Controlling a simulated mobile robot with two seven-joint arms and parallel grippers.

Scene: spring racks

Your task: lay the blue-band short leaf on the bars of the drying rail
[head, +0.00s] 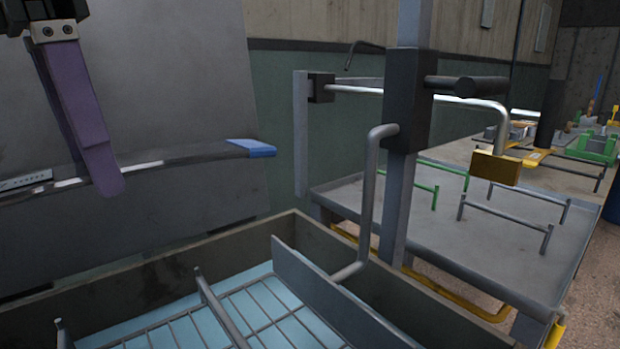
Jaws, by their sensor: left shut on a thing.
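My left gripper (106,182), with purple fingers pointing down, is shut on a long dark leaf (185,160) at the left. The leaf is slightly curved and lies across the view, with a blue band (252,148) at its right end. Its left part runs out of the picture. It is held above a grey-walled trough. I cannot tell for sure which bars are the drying rail; wire bars (265,325) over a light blue floor lie in the trough at the bottom. My right gripper is not in view.
The trough's rim (150,262) and a slanted grey plate (340,305) border the wire bars. A grey post (393,210) with bent rods and a brass block (495,167) stands right of centre. Behind it, a grey table (470,235) carries low green and grey rails.

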